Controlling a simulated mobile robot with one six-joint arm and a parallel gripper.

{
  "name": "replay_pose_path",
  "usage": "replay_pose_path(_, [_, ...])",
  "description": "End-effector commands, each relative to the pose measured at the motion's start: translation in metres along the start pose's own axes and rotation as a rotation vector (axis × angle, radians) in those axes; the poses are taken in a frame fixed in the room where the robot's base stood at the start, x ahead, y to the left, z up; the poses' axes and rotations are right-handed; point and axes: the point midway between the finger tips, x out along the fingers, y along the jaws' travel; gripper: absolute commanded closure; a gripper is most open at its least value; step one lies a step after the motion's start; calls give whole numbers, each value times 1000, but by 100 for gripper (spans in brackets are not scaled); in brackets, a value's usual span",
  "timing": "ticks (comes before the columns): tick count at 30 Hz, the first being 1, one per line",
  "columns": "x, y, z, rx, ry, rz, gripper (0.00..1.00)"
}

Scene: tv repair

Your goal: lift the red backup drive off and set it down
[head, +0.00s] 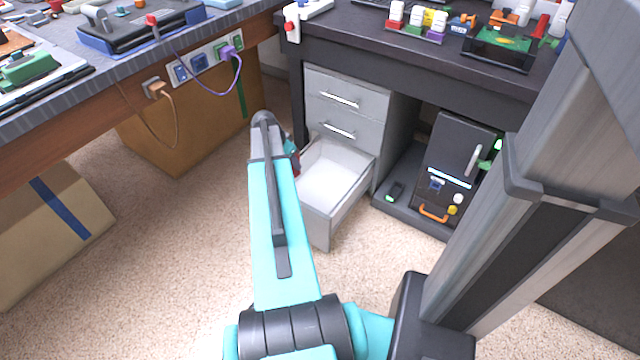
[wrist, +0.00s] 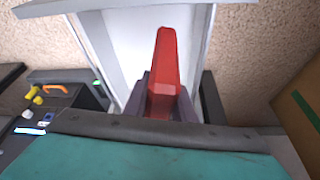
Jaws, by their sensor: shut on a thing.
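The red backup drive (wrist: 164,72) stands up between the two dark fingers of my gripper (wrist: 163,100) in the wrist view. My gripper is shut on it. The drive shows in front of the pale inside of the open drawer (wrist: 128,45). In the head view my arm hides most of the gripper and drive; only a small red patch (head: 294,160) shows beside the arm at the drawer's left edge. I cannot tell whether the drive touches the drawer.
The open bottom drawer (head: 330,180) has a pale, bare-looking floor where it shows. A black computer tower (head: 455,165) stands right of the drawer cabinet (head: 348,95), under the dark desk (head: 420,50). A cardboard box (head: 185,125) stands left. The carpet (head: 160,250) is clear.

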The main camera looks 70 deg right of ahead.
Motion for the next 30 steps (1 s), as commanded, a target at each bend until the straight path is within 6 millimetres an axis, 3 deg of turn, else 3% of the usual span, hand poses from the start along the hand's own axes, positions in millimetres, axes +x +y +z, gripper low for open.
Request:
replay_pose_path(1, [19, 10, -6, 31, -1, 15, 100])
replay_pose_path(6, [72, 41, -19, 126, 1, 55, 100])
replay_pose_path(12, [115, 65, -23, 197, 1, 81, 100])
replay_pose_path(17, [126, 72, -24, 217, 2, 89, 100])
replay_pose_path(30, [125, 72, -23, 217, 2, 89, 100])
